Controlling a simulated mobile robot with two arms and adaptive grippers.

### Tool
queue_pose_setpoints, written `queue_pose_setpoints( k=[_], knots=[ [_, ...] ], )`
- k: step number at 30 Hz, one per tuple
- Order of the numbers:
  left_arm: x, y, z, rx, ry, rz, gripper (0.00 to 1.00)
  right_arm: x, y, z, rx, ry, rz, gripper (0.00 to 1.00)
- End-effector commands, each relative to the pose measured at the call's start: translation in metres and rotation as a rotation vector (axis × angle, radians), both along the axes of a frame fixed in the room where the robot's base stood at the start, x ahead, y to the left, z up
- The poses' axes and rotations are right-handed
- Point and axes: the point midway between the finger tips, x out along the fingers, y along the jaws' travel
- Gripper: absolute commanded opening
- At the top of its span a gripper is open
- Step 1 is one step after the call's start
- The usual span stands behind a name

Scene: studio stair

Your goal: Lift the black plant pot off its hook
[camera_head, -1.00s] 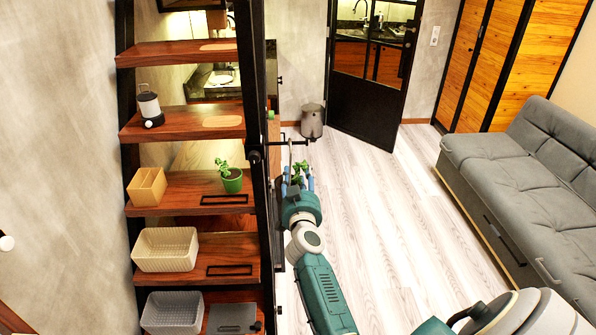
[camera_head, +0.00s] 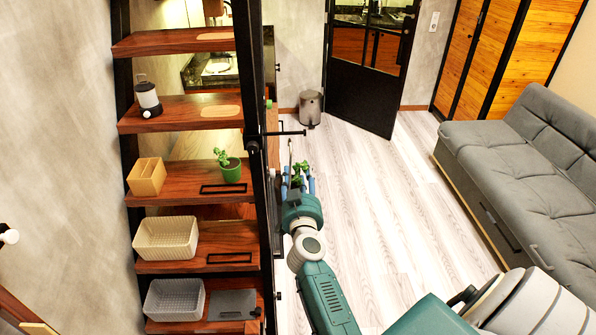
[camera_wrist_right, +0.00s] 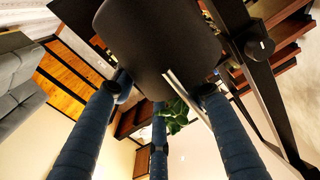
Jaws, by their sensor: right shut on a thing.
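The black plant pot (camera_wrist_right: 160,42) fills the top middle of the right wrist view. My right gripper (camera_head: 298,184) is shut on it, with blue fingers around its sides. In the head view the gripper hides most of the pot, and green leaves (camera_head: 300,168) show between the fingers. A thin light hanger strip (camera_head: 291,152) rises above the leaves, its upper end close to the dark hook bar (camera_head: 290,133) on the stair frame. I cannot tell whether strip and bar touch. My left gripper is not in view.
The stair's black post (camera_head: 252,110) stands just left of my right arm. A bin (camera_head: 311,108) stands behind. A grey sofa (camera_head: 520,165) is at right, with clear floor between.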

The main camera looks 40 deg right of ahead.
Motion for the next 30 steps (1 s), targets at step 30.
queue_pose_setpoints(
  k=[30],
  knots=[
    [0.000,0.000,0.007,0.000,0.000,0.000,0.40,-0.022,0.013,0.001,0.000,-0.002,0.001,0.06]
  ],
)
